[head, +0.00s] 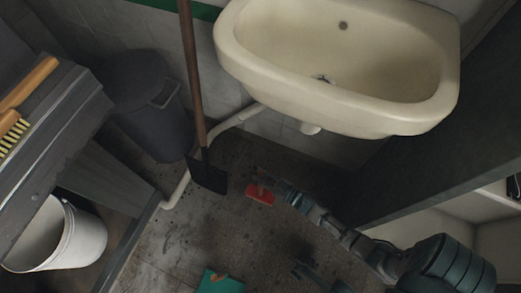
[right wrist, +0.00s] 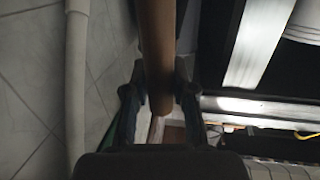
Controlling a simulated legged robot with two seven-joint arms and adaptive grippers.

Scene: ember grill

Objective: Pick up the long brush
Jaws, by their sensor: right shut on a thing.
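My right gripper (head: 266,181) reaches in from the lower right, low over the floor beside a small red brush-like thing (head: 260,196). In the right wrist view, my right gripper (right wrist: 160,85) is shut on a brown wooden handle (right wrist: 158,40), whose rounded end shows between the fingers. I cannot tell from the head view which tool this handle belongs to. A long brown-handled tool (head: 192,75) with a flat black head (head: 207,176) stands against the wall, apart from the gripper in the picture. A short wooden brush (head: 27,84) with yellow bristles lies on the left shelf. My left gripper is not in view.
A cream sink (head: 340,110) overhangs the floor, with a pale pipe (head: 240,117) below it. A dark bin (head: 148,105) and white bucket (head: 75,240) stand at left. A green dustpan-like thing (head: 219,283) lies at the front. The middle floor is mostly clear.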

